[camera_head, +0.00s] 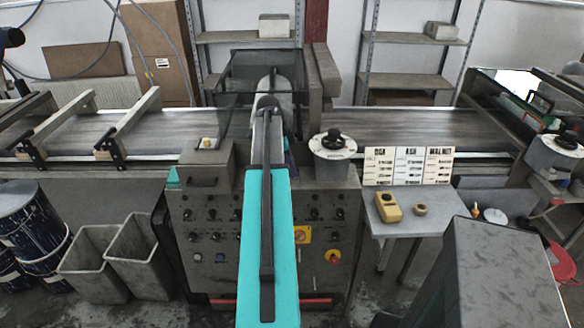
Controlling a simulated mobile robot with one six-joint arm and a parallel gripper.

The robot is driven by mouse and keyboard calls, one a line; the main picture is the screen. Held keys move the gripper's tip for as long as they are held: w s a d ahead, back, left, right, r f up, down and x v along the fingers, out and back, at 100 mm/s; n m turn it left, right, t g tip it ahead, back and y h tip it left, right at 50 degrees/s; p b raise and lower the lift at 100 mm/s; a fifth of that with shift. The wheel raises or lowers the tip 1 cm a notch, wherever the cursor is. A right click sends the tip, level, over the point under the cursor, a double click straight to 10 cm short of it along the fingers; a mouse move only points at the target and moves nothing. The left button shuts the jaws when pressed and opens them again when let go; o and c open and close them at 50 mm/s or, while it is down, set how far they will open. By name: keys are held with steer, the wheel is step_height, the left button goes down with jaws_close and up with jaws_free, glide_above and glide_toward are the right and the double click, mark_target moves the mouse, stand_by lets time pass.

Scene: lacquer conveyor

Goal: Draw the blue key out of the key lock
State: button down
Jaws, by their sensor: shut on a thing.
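I see neither the blue key nor the key lock for certain. My teal arm runs up the middle of the view and covers part of the grey control panel (201,273). My gripper does not show; it is hidden behind my own arm. Left of my arm the panel has several black knobs, a pale round button (196,257) and a small blue round button (221,257).
Conveyor belts (410,122) run left and right behind the panel. A side table (420,222) at the right holds a yellow handheld device (388,207) and a small roll (420,210). Two grey bins (140,255) and dark drums (32,225) stand at the left.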

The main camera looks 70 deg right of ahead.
steer(key=shift+r, duration=0.3)
steer(key=shift+s+r+p, duration=0.1)
steer(key=shift+r+p, duration=0.25)
steer(key=shift+r, duration=0.2)
steer(key=shift+r+p, duration=1)
steer(key=shift+r, duration=0.7)
steer(key=shift+r+p, duration=0.8)
steer(key=shift+r, duration=0.65)
